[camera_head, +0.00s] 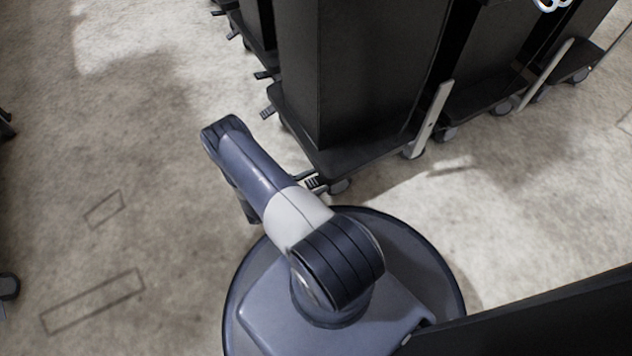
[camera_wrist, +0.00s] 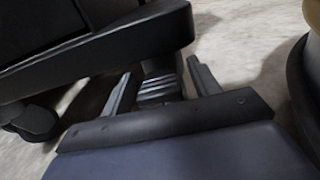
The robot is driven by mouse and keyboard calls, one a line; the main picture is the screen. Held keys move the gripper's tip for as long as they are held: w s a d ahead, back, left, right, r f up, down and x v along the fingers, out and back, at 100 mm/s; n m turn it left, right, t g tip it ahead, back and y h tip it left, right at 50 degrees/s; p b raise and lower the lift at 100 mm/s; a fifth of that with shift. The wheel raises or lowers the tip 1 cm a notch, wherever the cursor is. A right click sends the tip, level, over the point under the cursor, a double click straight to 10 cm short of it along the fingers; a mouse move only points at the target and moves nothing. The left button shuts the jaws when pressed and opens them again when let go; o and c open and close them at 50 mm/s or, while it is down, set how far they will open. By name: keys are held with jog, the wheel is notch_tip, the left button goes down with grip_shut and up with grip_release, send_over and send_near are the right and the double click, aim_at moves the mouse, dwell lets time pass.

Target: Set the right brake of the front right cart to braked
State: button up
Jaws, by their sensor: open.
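A tall black cart (camera_head: 365,70) on a dark wheeled base (camera_head: 350,155) stands nearest to me in the head view. A ribbed brake pedal (camera_head: 313,183) sticks out at its near corner, by a caster, partly hidden by my arm. In the wrist view, a dark ribbed pedal (camera_wrist: 160,90) lies between the two fingers of my gripper (camera_wrist: 159,72), just beyond the palm. The fingers are apart and not closed on it. The cart base edge (camera_wrist: 110,45) passes just above. I cannot tell whether the pedal is up or down. My gripper is hidden in the head view.
More pedals (camera_head: 268,112) stick out along the left side of the row. Further dark carts (camera_head: 490,95) stand at the right, with a pale upright bar (camera_head: 432,118) between. A dark panel (camera_head: 540,320) fills the lower right.

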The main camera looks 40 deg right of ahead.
jog(key=shift+s+d, duration=0.1)
jog(key=shift+d, duration=0.15)
jog(key=shift+c, duration=0.4)
grip_shut()
